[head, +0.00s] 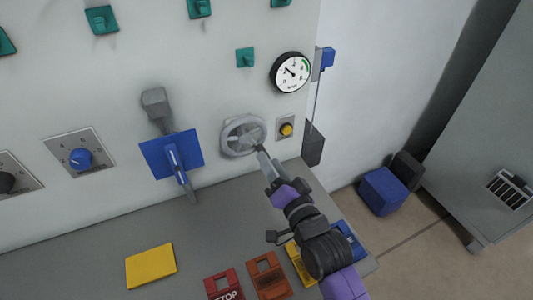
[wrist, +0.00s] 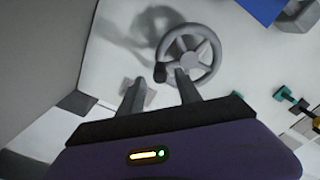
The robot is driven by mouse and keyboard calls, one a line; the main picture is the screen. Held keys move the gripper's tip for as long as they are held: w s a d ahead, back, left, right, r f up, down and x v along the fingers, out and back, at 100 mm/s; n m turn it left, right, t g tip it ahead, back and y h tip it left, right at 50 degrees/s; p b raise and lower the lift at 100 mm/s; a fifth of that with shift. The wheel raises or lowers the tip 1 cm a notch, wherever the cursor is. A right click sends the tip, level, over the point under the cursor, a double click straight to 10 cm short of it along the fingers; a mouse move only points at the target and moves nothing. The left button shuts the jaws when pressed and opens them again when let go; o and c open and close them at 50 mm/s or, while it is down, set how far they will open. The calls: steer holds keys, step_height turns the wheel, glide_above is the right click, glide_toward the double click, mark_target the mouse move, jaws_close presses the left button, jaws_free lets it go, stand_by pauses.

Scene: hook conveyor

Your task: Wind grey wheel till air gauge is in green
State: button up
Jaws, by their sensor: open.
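The grey wheel (head: 238,137) is on the white panel, low and right of the middle; it also shows in the wrist view (wrist: 190,54), with spokes and a dark handle knob (wrist: 160,72) at its lower left rim. My gripper (head: 262,157) is open at the wheel's lower right edge in the head view. In the wrist view its two fingers (wrist: 160,88) stand on either side of and just below the knob; I cannot tell whether they touch it. The round air gauge (head: 291,72) is above right of the wheel. Its green band is at the upper right; the needle seems to point upper left, outside it.
A yellow button (head: 286,130) is close to the right of the wheel. A blue plate with a lever (head: 172,160) is to its left. Below, a grey ledge (head: 90,255) bears a yellow plate (head: 150,266) and several coloured tags. A blue box (head: 382,191) stands on the floor.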

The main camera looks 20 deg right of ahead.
steer(key=shift+w, duration=1.7)
jaws_close()
